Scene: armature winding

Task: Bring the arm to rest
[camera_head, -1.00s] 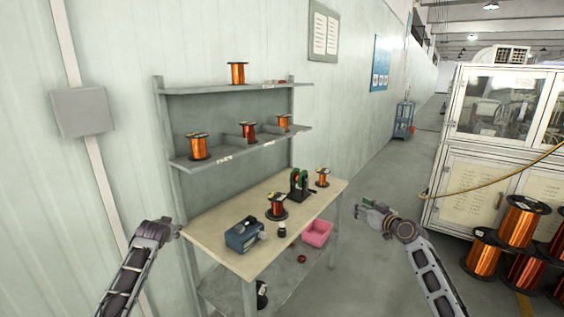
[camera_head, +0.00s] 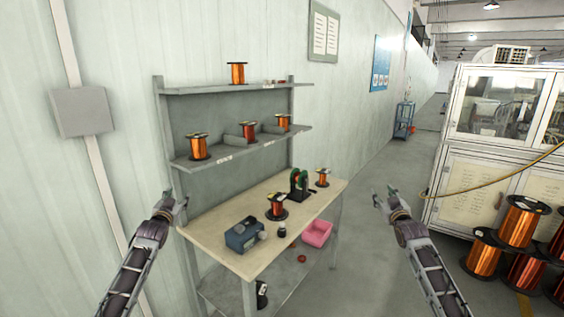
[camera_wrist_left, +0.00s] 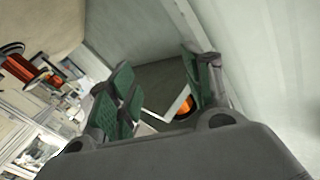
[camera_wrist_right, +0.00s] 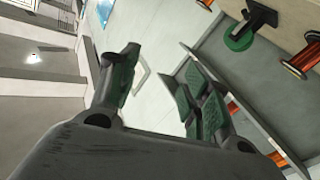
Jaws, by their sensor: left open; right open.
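My left gripper (camera_head: 178,202) is raised at the left end of the workbench, fingers pointing up. In the left wrist view its green-padded fingers (camera_wrist_left: 160,95) are apart with nothing between them. My right gripper (camera_head: 385,198) is raised over the aisle to the right of the bench, clear of it. In the right wrist view its fingers (camera_wrist_right: 160,90) are apart and empty. Both forearms come up from the bottom of the head view in a nearly mirrored pose.
The workbench (camera_head: 215,228) holds a blue device (camera_head: 243,235), a green winding machine (camera_head: 299,183) and copper spools. Shelves (camera_head: 240,150) above carry more spools. A pink bin (camera_head: 317,232) sits below. A white cabinet (camera_head: 475,190) and stacked large spools (camera_head: 521,222) stand right. The aisle between is free.

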